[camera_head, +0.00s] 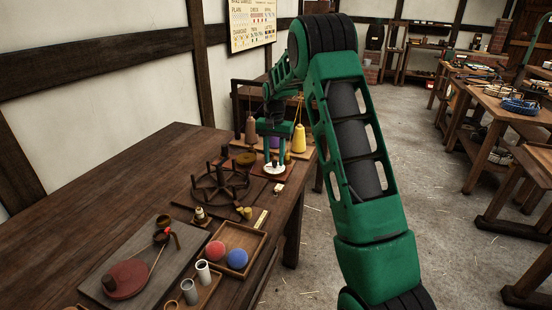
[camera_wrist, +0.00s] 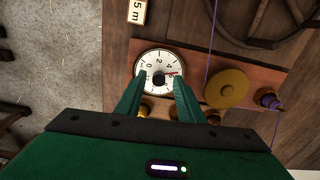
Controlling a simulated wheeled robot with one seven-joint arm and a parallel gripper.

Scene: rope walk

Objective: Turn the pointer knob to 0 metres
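The dial (camera_wrist: 150,59) is a round white face with black numbers, seen between my fingers in the wrist view. A dark pointer knob (camera_wrist: 158,80) sits at its middle. A red pointer line runs right from the knob, on the side of the 4; its exact reading is too small to tell, but it is away from the 0 on the left. My gripper (camera_wrist: 158,82) is open, with one green finger on each side of the knob; I cannot tell whether they touch it. In the head view my gripper (camera_head: 273,155) is above the white dial (camera_head: 274,169) on the bench.
A tag reading "5 m" (camera_wrist: 137,11) lies near the dial. A yellow disc (camera_wrist: 226,88) and a purple thread spool (camera_wrist: 268,99) are to the right.

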